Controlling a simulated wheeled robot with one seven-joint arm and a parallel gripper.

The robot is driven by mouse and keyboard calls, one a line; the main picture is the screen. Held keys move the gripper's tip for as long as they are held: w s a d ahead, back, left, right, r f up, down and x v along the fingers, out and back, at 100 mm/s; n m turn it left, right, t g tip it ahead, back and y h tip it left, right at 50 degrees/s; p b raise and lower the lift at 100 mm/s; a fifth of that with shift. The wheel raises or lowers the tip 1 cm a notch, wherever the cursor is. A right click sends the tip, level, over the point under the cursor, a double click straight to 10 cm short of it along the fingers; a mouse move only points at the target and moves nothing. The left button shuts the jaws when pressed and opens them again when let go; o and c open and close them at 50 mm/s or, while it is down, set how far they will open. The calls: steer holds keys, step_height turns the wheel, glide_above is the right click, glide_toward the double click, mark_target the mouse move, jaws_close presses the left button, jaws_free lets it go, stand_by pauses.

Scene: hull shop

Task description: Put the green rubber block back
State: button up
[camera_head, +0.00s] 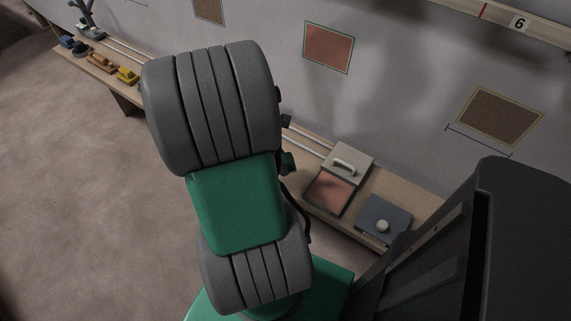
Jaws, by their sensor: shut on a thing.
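My arm (207,110), with dark grey ribbed links and a green link between them, fills the middle of the view. My gripper is not in view; the arm hides whatever is behind it. I cannot make out the green rubber block for certain. A small dark green piece (289,163) shows at the right edge of my arm, but I cannot tell whether it is part of the arm. A low wooden bench (427,199) runs along the wall, and my arm covers its middle stretch.
At the far left are a yellow block (128,77) and a tan block (101,62). The left floor is clear.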

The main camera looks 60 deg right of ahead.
mark_target(285, 156)
steer(key=d+f, duration=0.2)
steer(key=d+f+b, duration=0.1)
steer(key=f, duration=0.1)
steer(key=w+d+f, duration=0.1)
steer(key=d+f, duration=0.1)
steer(key=shift+d, duration=0.3)
steer(key=f, duration=0.2)
steer(key=f+b, duration=0.1)
steer(key=shift+d+f, duration=0.25)
steer(key=shift+f, duration=0.05)
steer(key=o, duration=1.3)
steer(key=shift+c, duration=0.2)
steer(key=shift+r, duration=0.15)
